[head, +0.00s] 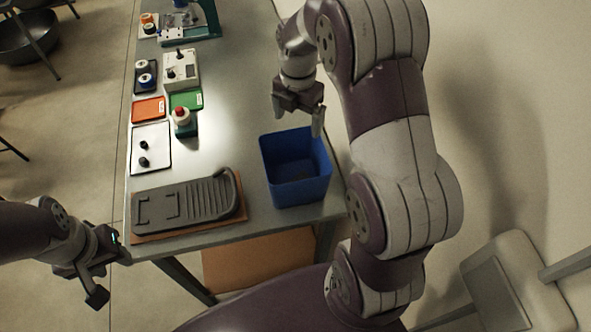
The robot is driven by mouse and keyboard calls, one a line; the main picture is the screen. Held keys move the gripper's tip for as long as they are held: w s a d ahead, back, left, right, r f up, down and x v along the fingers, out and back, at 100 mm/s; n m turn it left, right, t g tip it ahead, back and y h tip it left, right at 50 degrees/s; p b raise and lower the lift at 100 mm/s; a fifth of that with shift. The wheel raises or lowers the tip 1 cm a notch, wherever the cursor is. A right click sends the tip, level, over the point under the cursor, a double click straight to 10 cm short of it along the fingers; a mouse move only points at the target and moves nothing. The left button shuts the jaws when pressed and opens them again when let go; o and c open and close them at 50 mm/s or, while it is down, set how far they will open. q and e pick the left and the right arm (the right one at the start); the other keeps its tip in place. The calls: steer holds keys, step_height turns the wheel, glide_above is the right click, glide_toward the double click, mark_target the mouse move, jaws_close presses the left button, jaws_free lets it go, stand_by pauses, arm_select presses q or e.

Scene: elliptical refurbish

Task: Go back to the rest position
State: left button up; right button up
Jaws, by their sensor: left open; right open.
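My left gripper (95,280) hangs open and empty at the lower left, over the floor beside the table's near left corner. My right gripper (298,118) is open and points down above the table, just behind the far rim of a blue bin. Nothing shows between its fingers. The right arm comes up from the bottom and bends over at the top, along the table's right side. The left arm comes in from the left edge.
A grey table (230,75) holds the blue bin (307,190), a grey moulded part (185,204) on a brown board, a white tray (151,160), an orange tray (148,109), a control box (181,70) and a red-topped button. A chair (520,280) stands lower right.

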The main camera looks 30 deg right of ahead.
steer(key=shift+r, duration=0.1)
stand_by(0.4)
steer(key=s+a+f+m+b, duration=0.3)
steer(key=s+m, duration=0.3)
steer(key=m, duration=0.5)
steer(key=s+a+f+m+t+b, duration=0.1)
steer(key=s+a+f+m+b, duration=0.3)
steer(key=s+m, duration=0.3)
steer(key=f+m, duration=0.1)
steer(key=m, duration=0.4)
steer(key=shift+s+a+f+m, duration=0.2)
steer(key=shift+a+m, duration=0.1)
steer(key=shift+a, duration=0.1)
